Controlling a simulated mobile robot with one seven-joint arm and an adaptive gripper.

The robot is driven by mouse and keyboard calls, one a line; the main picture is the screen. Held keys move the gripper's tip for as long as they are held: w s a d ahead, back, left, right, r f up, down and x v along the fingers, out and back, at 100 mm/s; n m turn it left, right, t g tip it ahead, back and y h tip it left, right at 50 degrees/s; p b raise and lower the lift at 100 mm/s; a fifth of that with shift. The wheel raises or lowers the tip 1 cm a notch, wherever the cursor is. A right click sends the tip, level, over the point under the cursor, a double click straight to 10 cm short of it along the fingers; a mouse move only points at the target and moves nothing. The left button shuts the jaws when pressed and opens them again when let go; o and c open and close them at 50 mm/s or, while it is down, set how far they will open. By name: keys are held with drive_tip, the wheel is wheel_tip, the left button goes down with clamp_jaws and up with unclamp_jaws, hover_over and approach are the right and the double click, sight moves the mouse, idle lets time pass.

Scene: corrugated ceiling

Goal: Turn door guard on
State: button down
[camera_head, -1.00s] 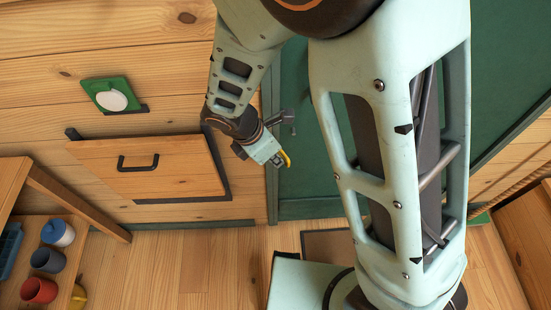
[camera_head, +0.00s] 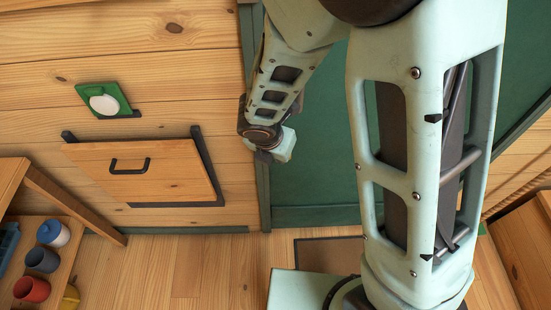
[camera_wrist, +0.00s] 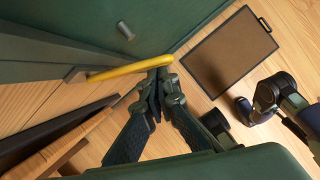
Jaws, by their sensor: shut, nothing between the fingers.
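The door guard shows in the wrist view as a yellow bar (camera_wrist: 122,70) running out from a dark bracket (camera_wrist: 76,75) beside the green door (camera_wrist: 190,22). A small grey peg (camera_wrist: 125,30) stands out from the green surface above the bar. My gripper (camera_wrist: 160,72) is shut and empty, with its fingertips at the bar's right end; I cannot tell whether they touch it. In the head view, my wrist is in front of the green door (camera_head: 310,180) near its left edge, and the fingers and yellow bar are hidden.
A brown mat (camera_wrist: 230,52) lies on the floor by the door. Left of the door are a wooden drop-front panel (camera_head: 150,172) with a black handle and a green-framed plate (camera_head: 104,100). A shelf with several cups (camera_head: 42,260) stands at lower left.

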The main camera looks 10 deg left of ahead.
drive_tip(key=shift+w+d, duration=0.2)
drive_tip(key=shift+w, duration=0.2)
idle(0.5)
drive_tip(key=shift+s+a, duration=0.25)
drive_tip(key=shift+a, duration=0.55)
